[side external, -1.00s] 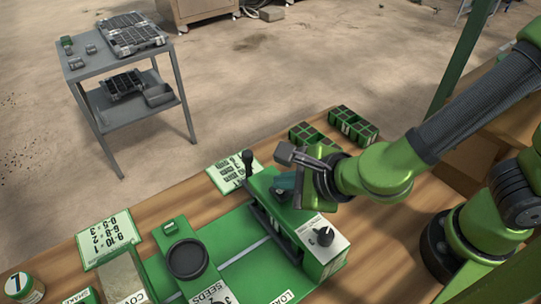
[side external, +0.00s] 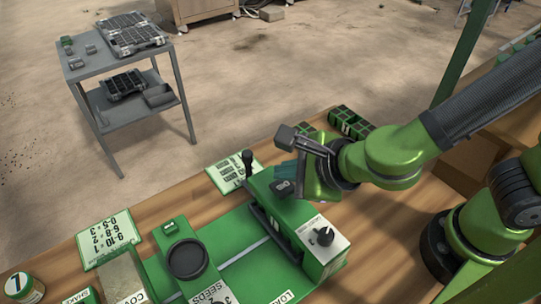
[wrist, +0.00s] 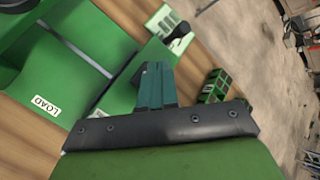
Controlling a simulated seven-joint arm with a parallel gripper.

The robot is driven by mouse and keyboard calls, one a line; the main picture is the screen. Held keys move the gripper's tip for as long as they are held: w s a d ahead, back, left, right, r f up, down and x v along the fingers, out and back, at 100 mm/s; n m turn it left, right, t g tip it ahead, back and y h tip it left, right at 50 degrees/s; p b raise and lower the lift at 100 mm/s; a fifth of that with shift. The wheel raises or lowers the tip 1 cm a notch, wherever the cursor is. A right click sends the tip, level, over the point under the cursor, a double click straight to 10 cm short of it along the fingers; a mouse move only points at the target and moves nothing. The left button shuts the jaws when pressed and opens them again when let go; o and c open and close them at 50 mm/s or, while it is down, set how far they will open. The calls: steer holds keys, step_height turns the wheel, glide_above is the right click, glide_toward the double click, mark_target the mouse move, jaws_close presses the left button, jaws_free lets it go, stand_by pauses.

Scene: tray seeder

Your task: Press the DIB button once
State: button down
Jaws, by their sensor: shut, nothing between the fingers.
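The green seeder machine (side external: 285,220) stands on the wooden bench with a lever at its far end and a knob at its near end. A dark button (side external: 281,189) sits on its top between them; its lettering is too small to read, so I cannot confirm it says DIB. My gripper (side external: 280,170) has its teal fingers shut and empty, just above and behind the button, apparently clear of it. In the wrist view the closed fingers (wrist: 156,75) reach over the machine's green body, and the button is hidden there.
The black lever (side external: 247,161) stands close left of my gripper. Green seed trays (side external: 350,122) lie behind my gripper. A round dark dish (side external: 187,259) is at the front left.

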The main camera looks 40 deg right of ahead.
mark_target(288, 189)
steer(key=shift+r, duration=2.35)
steer(key=shift+s+d+f+m, duration=0.1)
steer(key=shift+f+m, duration=0.05)
steer(key=shift+m, duration=1.05)
steer(key=s+d+r+n+g, duration=0.1)
steer(key=s+d+r+n, duration=0.1)
steer(key=d+n, duration=0.8)
steer(key=s+d+r+n, duration=0.1)
steer(key=d+r+n, duration=0.1)
steer(key=d+n, duration=0.9)
steer(key=shift+s+d+r+n+g, duration=0.25)
steer(key=shift+s+r+n+g, duration=0.15)
steer(key=shift+n, duration=0.7)
